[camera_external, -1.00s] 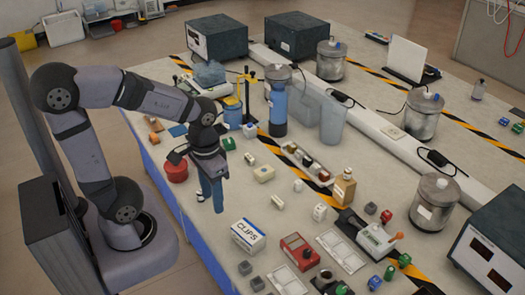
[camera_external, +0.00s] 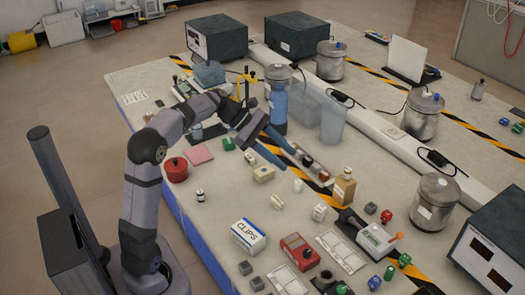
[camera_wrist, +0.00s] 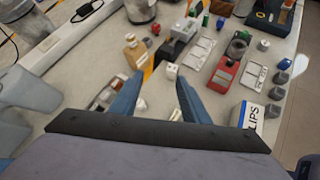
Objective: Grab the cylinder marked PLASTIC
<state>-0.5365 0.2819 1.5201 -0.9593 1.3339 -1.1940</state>
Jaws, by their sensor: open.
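My gripper (camera_external: 290,161) is open and empty, its blue fingers stretched out over the middle of the table beside a narrow tray (camera_external: 322,180). In the wrist view the two fingers of my gripper (camera_wrist: 158,84) are spread apart, with a small white block (camera_wrist: 172,71) beyond them. No marking PLASTIC is readable in either view, so I cannot tell which cylinder bears it. A small white cylinder with dark bands (camera_external: 199,196) stands on the left of the table. Small cylinders sit in the tray, partly hidden by my fingers.
An amber bottle (camera_external: 344,188) stands right of the tray. A CLIPS box (camera_external: 248,236), a red device (camera_external: 299,250) and a grey scale (camera_external: 376,238) lie nearer the front. The left front tabletop is fairly open.

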